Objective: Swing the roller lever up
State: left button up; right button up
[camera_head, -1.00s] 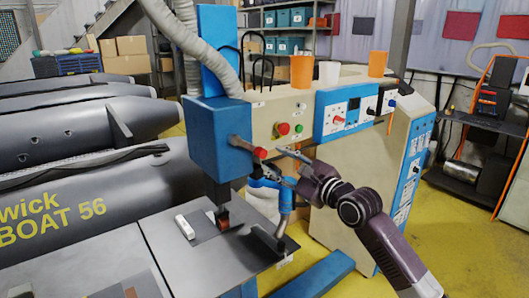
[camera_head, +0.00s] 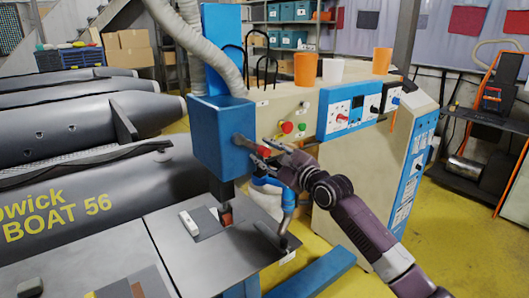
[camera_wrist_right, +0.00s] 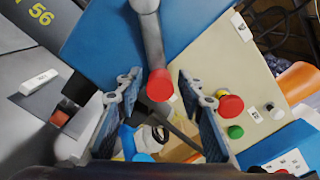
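The roller lever (camera_head: 244,142) is a short grey bar with a red knob (camera_head: 265,152). It sticks out of the side of the machine's blue head (camera_head: 221,125) and slants down toward the knob. My right gripper (camera_head: 266,150) is at the knob end. In the right wrist view, the grey lever (camera_wrist_right: 151,38) comes down from the top, and its red knob (camera_wrist_right: 160,86) shows between the two spread fingers of my right gripper (camera_wrist_right: 158,98). The fingers are open, and I cannot tell whether either touches the knob. My left gripper is not in view.
The beige machine body (camera_head: 272,112) carries a red button (camera_head: 287,127) close to the gripper. Orange and white cups stand on top. A grey work plate (camera_head: 205,257) lies below, with a white block (camera_head: 188,222) on it. Dark inflatable boats (camera_head: 75,200) fill the left.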

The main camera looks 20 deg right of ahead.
grip_shut()
